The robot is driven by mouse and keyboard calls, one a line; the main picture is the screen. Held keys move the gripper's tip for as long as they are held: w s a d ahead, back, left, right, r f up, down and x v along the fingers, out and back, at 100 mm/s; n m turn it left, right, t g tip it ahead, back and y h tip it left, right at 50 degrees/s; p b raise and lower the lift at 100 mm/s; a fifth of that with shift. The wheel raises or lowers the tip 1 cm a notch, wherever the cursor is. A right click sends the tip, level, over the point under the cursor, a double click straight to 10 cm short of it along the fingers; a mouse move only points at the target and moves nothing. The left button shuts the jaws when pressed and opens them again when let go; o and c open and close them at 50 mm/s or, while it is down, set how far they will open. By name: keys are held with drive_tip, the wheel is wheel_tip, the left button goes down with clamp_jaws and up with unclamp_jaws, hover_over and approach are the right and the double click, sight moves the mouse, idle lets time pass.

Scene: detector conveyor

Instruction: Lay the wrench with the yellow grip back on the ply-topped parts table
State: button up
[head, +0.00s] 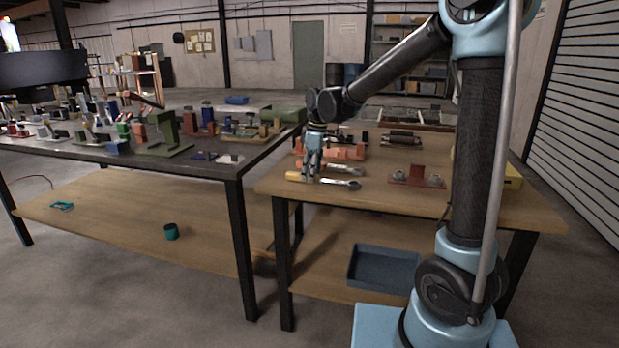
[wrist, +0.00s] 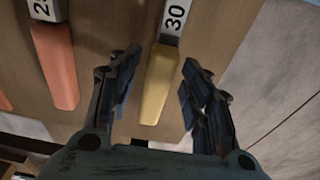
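The wrench with the yellow grip (head: 297,176) lies near the left front corner of the ply-topped parts table (head: 470,205), its metal end pointing right. In the wrist view, its yellow grip (wrist: 160,85) runs between my two fingers, with a gap on each side. A "30" marks its shank. My gripper (head: 312,172) is low over the grip end, fingers pointing down. It is open in the wrist view (wrist: 163,88). I cannot tell how far the fingertips are above the tabletop.
An orange-gripped wrench (wrist: 55,65) lies beside the yellow one. A red-brown block with metal parts (head: 417,176) stands to the right on the same table. A dark-topped bench (head: 215,170) crowded with parts is at left. A blue-grey tray (head: 384,268) sits on the lower shelf.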

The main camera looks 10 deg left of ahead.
wheel_tip(320, 180, up, 11)
drive_tip(key=d, duration=0.2)
drive_tip(key=s+d+m, duration=0.3)
drive_tip(key=d+m, duration=0.1)
drive_tip(key=d, duration=0.7)
drive_tip(key=s+d+f+m+t, duration=0.1)
drive_tip(key=s+d+f+m, duration=0.35)
drive_tip(key=s+d, duration=0.4)
drive_tip(key=s+d+f+m+t, duration=0.1)
drive_tip(key=s+d+f+m, duration=0.4)
drive_tip(key=d, duration=0.7)
drive_tip(key=s+d+f+m+h, duration=0.1)
drive_tip(key=s+d+f+m, duration=0.2)
drive_tip(key=s+d+f, duration=0.2)
wheel_tip(320, 180, down, 5)
drive_tip(key=s, duration=0.2)
drive_tip(key=shift+s+r, duration=0.2)
drive_tip(key=shift+s, duration=0.15)
drive_tip(key=shift+d+m, duration=0.1)
drive_tip(key=shift+m, duration=0.15)
